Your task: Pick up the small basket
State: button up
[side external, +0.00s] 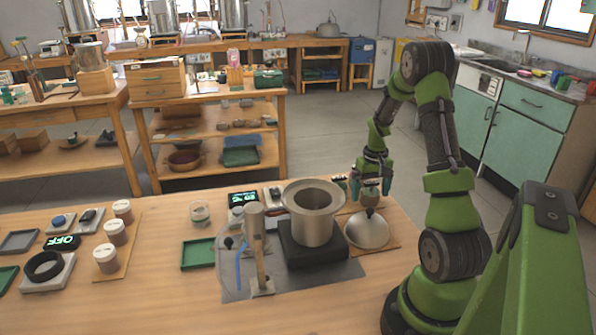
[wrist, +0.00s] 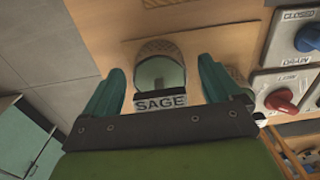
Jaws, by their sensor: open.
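A small round container with a grey, textured rim (wrist: 160,47) shows between my fingers in the wrist view; I take it for the small basket. A label reading SAGE (wrist: 160,104) is at its near side. My gripper (wrist: 163,88) is open, with one teal finger to each side of it; contact cannot be made out. In the side view my gripper (side external: 371,178) is low at the table's right end, behind the silver domed lid (side external: 367,232). A small beige object shows at the fingers there, partly hidden.
A metal pot (side external: 312,215) on a black base (side external: 312,250) stands left of the lid. A post with a blue tube (side external: 257,255) is in front of it. In the wrist view, panels with a blue knob (wrist: 308,38) and a red knob (wrist: 280,100) lie close on the right.

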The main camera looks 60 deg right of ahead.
aim_at(369, 184)
jog(key=shift+c, duration=0.4)
jog(key=c, duration=1.1)
jog(key=shift+r, duration=0.25)
jog(key=r, duration=0.7)
jog(key=a+r, duration=0.1)
jog(key=r, duration=0.2)
jog(key=shift+w+r, duration=0.2)
jog(key=shift+r, duration=0.05)
jog(key=w+a+r+n, duration=0.2)
jog(key=w+a+r, duration=0.1)
jog(key=w+a, duration=0.3)
jog(key=w+a+r+n, duration=0.25)
jog(key=w+a, duration=0.25)
jog(key=a, duration=0.3)
jog(key=w+a+r+n, duration=0.1)
jog(key=a, duration=0.5)
jog(key=w+a+r+n, duration=0.2)
jog(key=a, duration=0.4)
jog(key=w+a+r+n, duration=0.1)
jog(key=a+r, duration=0.1)
jog(key=a, duration=0.4)
jog(key=shift+w+a+r, duration=0.15)
jog(key=shift+w+a, duration=0.15)
jog(key=shift+a, duration=0.1)
jog(key=shift+d, duration=0.15)
